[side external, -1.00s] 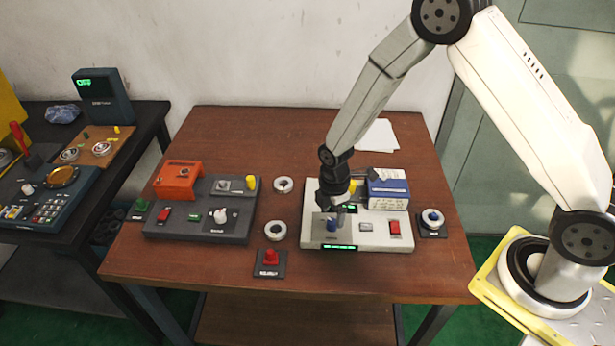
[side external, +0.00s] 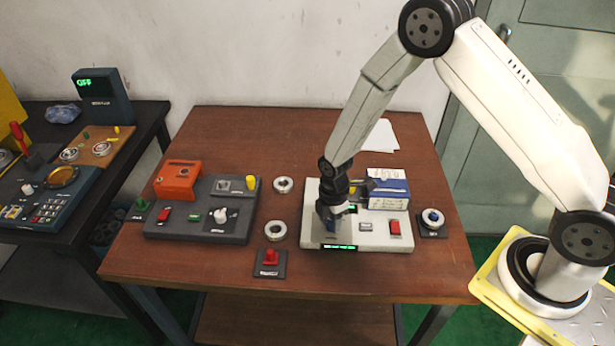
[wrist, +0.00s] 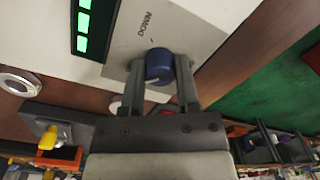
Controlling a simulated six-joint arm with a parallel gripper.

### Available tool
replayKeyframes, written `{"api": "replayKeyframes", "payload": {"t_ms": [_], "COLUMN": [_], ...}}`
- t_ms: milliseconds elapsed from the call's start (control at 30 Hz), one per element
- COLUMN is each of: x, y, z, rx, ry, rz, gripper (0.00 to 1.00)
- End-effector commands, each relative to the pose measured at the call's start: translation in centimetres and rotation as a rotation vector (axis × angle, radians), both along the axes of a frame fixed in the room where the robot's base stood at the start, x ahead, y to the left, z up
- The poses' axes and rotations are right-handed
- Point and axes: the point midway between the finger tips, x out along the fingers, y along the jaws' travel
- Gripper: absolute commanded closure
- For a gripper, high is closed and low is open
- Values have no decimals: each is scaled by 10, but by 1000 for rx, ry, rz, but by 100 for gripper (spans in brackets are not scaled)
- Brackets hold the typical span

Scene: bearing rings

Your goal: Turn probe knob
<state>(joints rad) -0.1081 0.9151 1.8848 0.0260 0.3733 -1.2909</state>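The probe knob, a dark blue round knob (wrist: 159,66), stands on the light grey panel (side external: 309,236) at its front left. In the side view it is largely hidden by my gripper (side external: 331,226). My gripper points down and is low over the panel. In the wrist view the two fingers of my gripper (wrist: 160,78) stand on either side of the knob, close to its sides. I cannot tell whether they press on it. The lettering DOWN (wrist: 147,24) is on the panel beside the knob.
Green displays (wrist: 83,22) are on the panel. A blue-and-white box (side external: 388,193) and a red switch (side external: 395,228) are to the right. Metal rings (side external: 275,230) lie to the left, and a dark control panel (side external: 190,232) stands beyond them. A red button (side external: 270,258) is near the front edge.

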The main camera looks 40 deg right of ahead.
Motion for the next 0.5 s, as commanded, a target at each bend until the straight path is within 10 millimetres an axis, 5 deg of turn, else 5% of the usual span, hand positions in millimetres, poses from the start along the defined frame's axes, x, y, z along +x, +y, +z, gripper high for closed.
{"api": "replayKeyframes", "payload": {"t_ms": [500], "x": [0], "y": [0], "z": [0], "rx": [1], "ry": [0], "rz": [-97], "gripper": [100]}}
